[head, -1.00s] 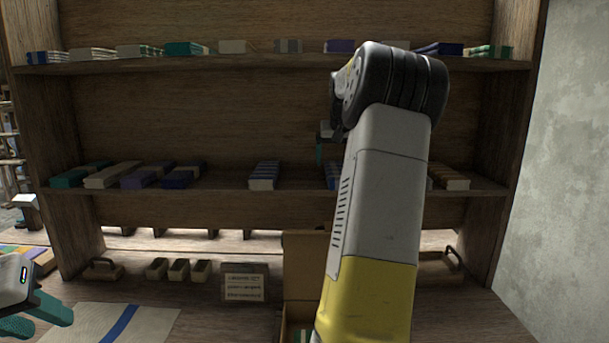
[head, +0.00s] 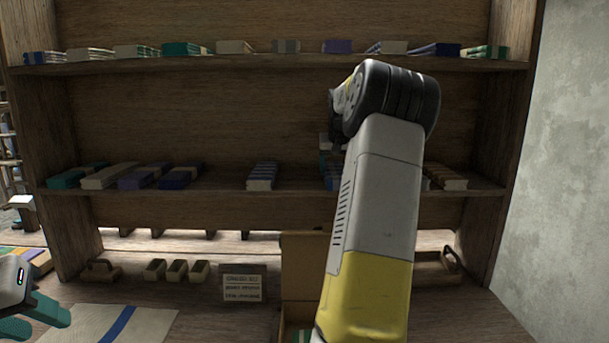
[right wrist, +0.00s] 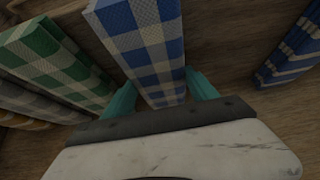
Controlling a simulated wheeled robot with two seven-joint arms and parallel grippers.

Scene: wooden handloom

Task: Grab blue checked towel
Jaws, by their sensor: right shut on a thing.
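The blue checked towel (right wrist: 150,50), folded with blue and white squares, lies between the teal fingers of my right gripper (right wrist: 161,92) in the right wrist view. The gripper is shut on its near end. In the head view a bit of blue cloth (head: 331,180) shows on the middle shelf beside my right arm, which hides most of that spot and most of the gripper. My left gripper (head: 36,318) is at the lower left of the head view, its teal fingers apart and empty, above the counter.
A green checked towel (right wrist: 50,58) lies close left of the held towel; a blue striped one (right wrist: 290,52) lies to the right with bare shelf between. The upper shelf (head: 270,62) is above. An open box (head: 303,265) and a small sign (head: 243,286) stand on the counter.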

